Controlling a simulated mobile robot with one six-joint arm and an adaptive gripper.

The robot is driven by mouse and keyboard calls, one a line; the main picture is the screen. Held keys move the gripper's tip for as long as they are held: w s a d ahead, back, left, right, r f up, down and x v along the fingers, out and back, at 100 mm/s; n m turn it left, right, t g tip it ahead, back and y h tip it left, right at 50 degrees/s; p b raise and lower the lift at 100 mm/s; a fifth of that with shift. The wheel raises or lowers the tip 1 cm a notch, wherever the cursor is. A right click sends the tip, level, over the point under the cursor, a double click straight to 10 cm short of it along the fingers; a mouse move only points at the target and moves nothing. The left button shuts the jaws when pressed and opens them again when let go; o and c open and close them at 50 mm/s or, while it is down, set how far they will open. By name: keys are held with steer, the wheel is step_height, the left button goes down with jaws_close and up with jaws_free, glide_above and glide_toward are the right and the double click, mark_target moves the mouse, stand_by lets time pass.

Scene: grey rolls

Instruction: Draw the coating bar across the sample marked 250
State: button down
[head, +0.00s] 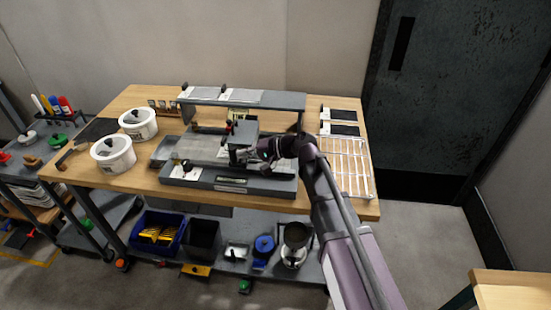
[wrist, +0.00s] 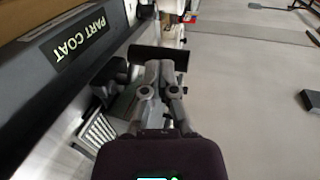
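The grey coating unit (head: 270,186) stands on the wooden bench, with a pale flat bed (head: 200,148) on its left part. My gripper (head: 240,157) is low over the middle of the unit, pointing left. In the wrist view my gripper (wrist: 158,74) has its two fingers close together. A dark block (wrist: 160,58) lies just beyond the fingertips; whether they hold it or only overlap it in view, I cannot tell. A "PART COAT" label (wrist: 80,40) shows on the dark edge at the left. I cannot read a 250 mark or clearly identify the coating bar.
Two white lidded tubs (head: 113,154) (head: 138,124) stand left of the unit. A raised grey shelf (head: 275,100) with white sheets stands behind it. A wire rack (head: 345,165) lies at the right, with dark panels (head: 340,114) behind. Bins (head: 158,233) sit on the lower shelf.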

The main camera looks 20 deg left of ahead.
mark_target(233, 160)
steer(key=shift+s+a, duration=0.25)
steer(key=shift+a, duration=0.7)
steer(key=shift+s+a, duration=0.2)
steer(key=shift+a, duration=0.7)
steer(key=shift+d, duration=0.2)
steer(key=shift+w+d, duration=0.25)
steer(key=shift+d, duration=0.65)
steer(key=shift+w+d, duration=0.25)
steer(key=shift+d, duration=0.65)
steer(key=w+d+f+t+h+p, duration=0.1)
steer(key=d, duration=0.4)
steer(key=d+f+h+p, duration=0.1)
steer(key=d+h, duration=0.1)
steer(key=d, duration=0.3)
steer(key=w+d+f+t+h+p, duration=0.1)
steer(key=d, duration=0.5)
steer(key=shift+w+f+t, duration=0.1)
steer(key=shift+w+t, duration=0.2)
steer(key=shift+w, duration=0.05)
steer(key=s+d+m+h+p, duration=0.1)
steer(key=d+h, duration=0.4)
steer(key=d, duration=1.2)
steer(key=s+d+f+m+t+h+p, duration=0.1)
steer(key=s+d+h+p, duration=0.3)
steer(key=d, duration=1.3)
steer(key=shift+d+m+h+p, duration=0.4)
steer(key=shift+h+p, duration=0.05)
steer(key=shift+h, duration=0.15)
